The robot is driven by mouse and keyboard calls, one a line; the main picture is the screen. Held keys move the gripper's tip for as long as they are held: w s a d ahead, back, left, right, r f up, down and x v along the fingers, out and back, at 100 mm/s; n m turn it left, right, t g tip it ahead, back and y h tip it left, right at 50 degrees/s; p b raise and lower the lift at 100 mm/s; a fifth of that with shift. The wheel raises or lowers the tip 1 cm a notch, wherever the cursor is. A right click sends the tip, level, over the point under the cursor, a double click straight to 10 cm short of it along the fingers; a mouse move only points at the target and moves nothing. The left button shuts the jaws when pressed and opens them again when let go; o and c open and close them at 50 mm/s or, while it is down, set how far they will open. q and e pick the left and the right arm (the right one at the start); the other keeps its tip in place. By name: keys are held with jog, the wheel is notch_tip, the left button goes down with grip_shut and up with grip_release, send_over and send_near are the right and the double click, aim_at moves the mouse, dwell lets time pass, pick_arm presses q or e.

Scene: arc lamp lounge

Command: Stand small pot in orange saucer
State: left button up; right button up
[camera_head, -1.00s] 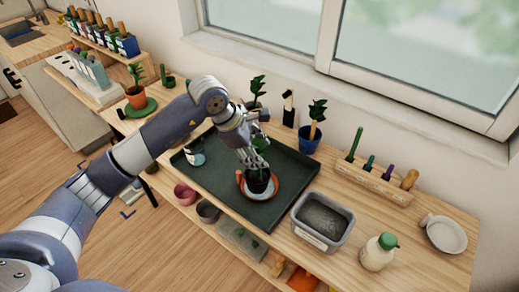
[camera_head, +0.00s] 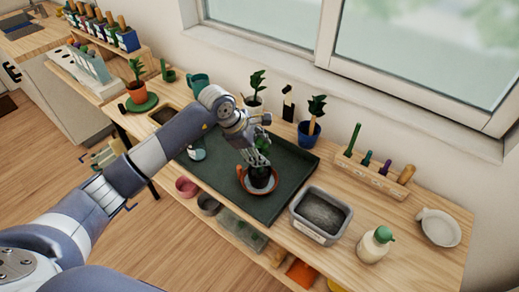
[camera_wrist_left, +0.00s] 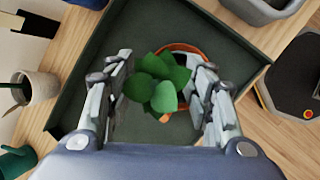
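The small pot (camera_head: 260,174) is dark and holds a green plant. It is upright over the orange saucer (camera_head: 244,185), which lies on the dark green tray; I cannot tell whether its base touches the saucer. My left gripper (camera_head: 255,156) is around the plant from above. In the left wrist view the gripper (camera_wrist_left: 160,85) has its fingers apart on either side of the leaves (camera_wrist_left: 158,82), with visible gaps. The saucer's orange rim (camera_wrist_left: 184,47) shows behind the leaves, which hide most of the pot. My right gripper is out of view.
The green tray (camera_head: 285,180) has free room around the saucer. A grey bin (camera_head: 298,226) stands to its right, near a green-capped bottle (camera_head: 374,246). A blue pot (camera_head: 308,134), a white pot (camera_head: 254,106) and a teal mug (camera_head: 198,82) stand behind.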

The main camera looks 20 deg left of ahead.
pick_arm(q)
jog(key=o, duration=0.4)
jog(key=shift+r, duration=0.2)
jog(key=shift+a+r, duration=0.2)
jog(key=shift+r, duration=0.1)
jog(key=shift+b+v, duration=1.25)
jog(key=shift+v, duration=4.4)
jog(key=shift+s+d+f, duration=0.1)
jog(key=shift+s+d, duration=0.05)
